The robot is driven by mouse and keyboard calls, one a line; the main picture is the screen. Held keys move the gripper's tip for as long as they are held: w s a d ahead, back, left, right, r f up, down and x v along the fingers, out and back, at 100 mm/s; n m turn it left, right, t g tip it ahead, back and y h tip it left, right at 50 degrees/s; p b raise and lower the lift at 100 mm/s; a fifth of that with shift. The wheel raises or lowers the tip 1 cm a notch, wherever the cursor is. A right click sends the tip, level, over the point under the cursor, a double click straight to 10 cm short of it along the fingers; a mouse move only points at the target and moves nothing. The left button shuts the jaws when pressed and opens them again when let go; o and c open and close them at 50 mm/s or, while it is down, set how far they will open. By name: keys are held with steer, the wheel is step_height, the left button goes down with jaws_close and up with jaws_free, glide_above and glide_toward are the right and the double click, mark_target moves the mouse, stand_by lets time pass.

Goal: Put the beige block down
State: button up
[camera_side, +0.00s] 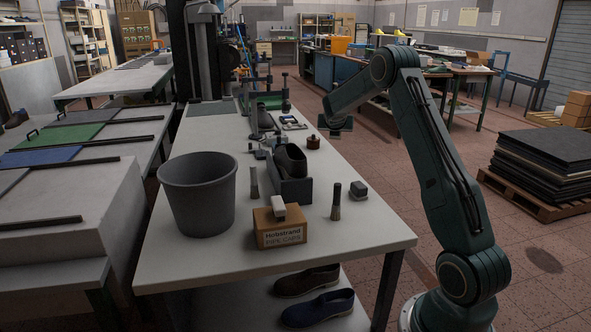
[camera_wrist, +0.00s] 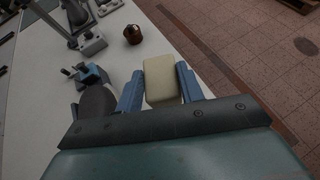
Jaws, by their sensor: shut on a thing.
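The beige block (camera_wrist: 160,82) sits between the two blue fingers of my gripper (camera_wrist: 159,90) in the wrist view, with a finger against each side. The gripper is shut on it. In the side view my gripper (camera_side: 341,127) hangs above the far right part of the white workbench (camera_side: 205,256), near its right edge. The block cannot be made out there. The wrist view shows the bench top (camera_wrist: 38,95) below and left of the block, with the bench edge running close by.
A brown pot (camera_wrist: 133,35) and a blue clamp-like tool (camera_wrist: 88,75) stand near the gripper. A dark shoe (camera_side: 291,161) stands in a grey holder. A grey bin (camera_side: 198,205), a labelled box (camera_side: 280,233) and brushes (camera_side: 336,202) occupy the near bench. Tiled floor lies beyond the right edge.

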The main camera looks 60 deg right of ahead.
step_height(320, 180, down, 16)
steer(key=shift+f, duration=0.2)
stand_by(0.7)
steer(key=shift+f, duration=0.1)
steer(key=o, duration=1.1)
steer(key=shift+c, duration=0.2)
steer(key=v, duration=1.2)
